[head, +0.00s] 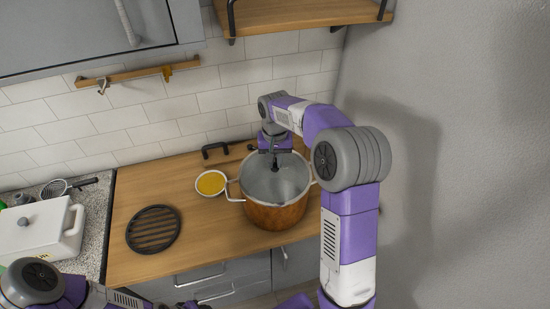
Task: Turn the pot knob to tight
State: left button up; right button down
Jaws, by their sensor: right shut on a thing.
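A copper-coloured pot (277,217) with a grey lid (260,185) and light side handles stands on the wooden counter. My right gripper (275,158) points down over the middle of the lid. It is shut at the pot knob, which the fingers mostly hide. I cannot read the knob's turn or any marking on it. My left arm comes in at the bottom left, with its gripper (188,304) small and dark at the bottom edge, away from the pot. Its jaws are too unclear to judge.
A white bowl of yellow contents (211,183) sits close left of the pot. A dark round trivet (153,230) lies farther left. A white lidded box (40,230) stands on the speckled counter. A grey wall is close on the right, and a wooden shelf (300,14) hangs above.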

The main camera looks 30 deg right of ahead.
jog(key=m+p, duration=0.1)
jog(key=m, duration=0.3)
jog(key=shift+m, duration=0.4)
jog(key=m+p, duration=0.1)
jog(key=m, duration=0.2)
jog(key=shift+r+m, duration=0.1)
jog(key=shift+m, duration=0.2)
jog(key=m+p, duration=0.1)
jog(key=m, duration=0.3)
jog(key=shift+w+p, duration=0.1)
jog(key=shift+p, duration=0.3)
jog(key=shift+m+p, duration=0.7)
jog(key=shift+m, duration=1.2)
jog(key=c, duration=1.1)
grip_release()
notch_tip(320, 180, up, 7)
jog(key=shift+r, duration=0.2)
